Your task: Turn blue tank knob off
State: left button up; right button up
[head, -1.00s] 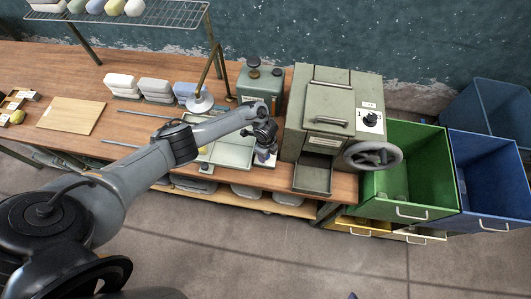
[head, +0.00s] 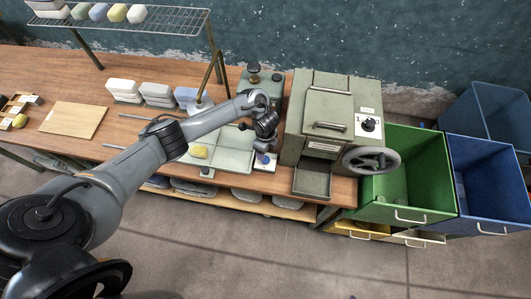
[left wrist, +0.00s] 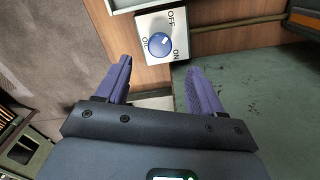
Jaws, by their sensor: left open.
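The blue knob (left wrist: 159,43) sits on a white plate (left wrist: 143,24) marked OFF and ON in the left wrist view. A small white mark shows on its face, near the OFF side. In the head view the blue knob (head: 264,159) shows just below my gripper. My left gripper (left wrist: 160,64) is open and empty, its purple fingers pointing toward the plate. The knob lies ahead of the gap between the fingertips, apparently not touched. In the head view my left gripper (head: 265,143) hangs beside the green press. My right gripper is not in view.
A green press (head: 328,105) with a handwheel (head: 372,159) stands right of the gripper. A pale tray (head: 234,159) with a yellow bar (head: 198,151) lies to the left. A green bin (head: 408,190) and a blue bin (head: 490,183) stand at the right.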

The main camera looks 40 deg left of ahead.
pick_arm(q)
jog(key=shift+r, duration=1.55)
jog(key=s+d+f+g+h+p, duration=0.1)
jog(key=s+d+f+g, duration=0.15)
jog(key=s+f, duration=0.4)
jog(key=s+d+f+g+p, duration=0.1)
jog(key=s+d+f, duration=0.25)
jog(key=s, duration=0.55)
jog(key=s+d+r+n+t+h+p, duration=0.1)
jog(key=s+d+h, duration=0.1)
jog(key=s+d, duration=0.5)
jog(key=s+d+n+t+h, duration=0.1)
jog(key=s+d, duration=0.4)
jog(key=d, duration=0.5)
notch_tip(320, 180, up, 6)
jog(key=w+d+n+t+p, duration=0.1)
jog(key=d+n+t, duration=0.1)
jog(key=n+t, duration=0.15)
jog(key=w+a+r+n+t+y, duration=0.2)
jog(key=a+r+n, duration=0.7)
jog(key=a+r, duration=0.6)
notch_tip(320, 180, up, 4)
jog(key=shift+w+a+r+y+p, duration=0.2)
jog(key=shift+w+y+p, duration=0.15)
jog(key=shift+w+y, duration=0.45)
